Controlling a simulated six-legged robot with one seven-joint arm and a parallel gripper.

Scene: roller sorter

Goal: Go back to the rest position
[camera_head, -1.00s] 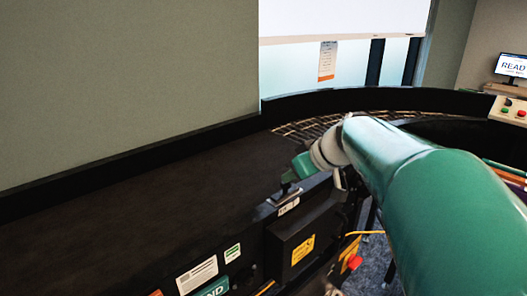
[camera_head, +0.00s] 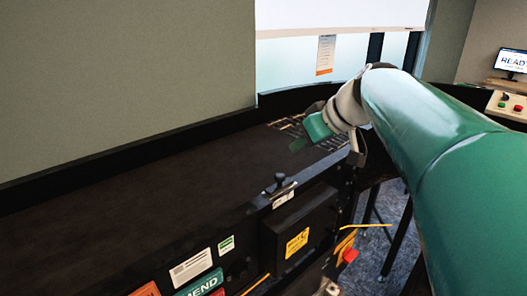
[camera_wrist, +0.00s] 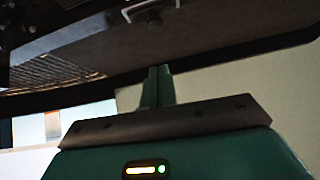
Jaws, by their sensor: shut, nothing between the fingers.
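My gripper (camera_head: 299,144) is at the end of my green arm in the head view, above the far part of the dark conveyor belt (camera_head: 120,215). It is apart from the belt and holds nothing. In the wrist view, the two green fingers of my gripper (camera_wrist: 158,84) are together with no gap showing. A small dark knob or lever (camera_head: 279,183) stands on the conveyor's near edge, and it also shows at the top of the wrist view (camera_wrist: 152,21).
A black box with a yellow warning label (camera_head: 297,242) and a red button (camera_head: 350,255) are on the conveyor's near side. Metal rollers (camera_head: 296,125) lie beyond the belt. A monitor (camera_head: 513,61) and a button panel (camera_head: 508,105) stand at the right. The belt is bare.

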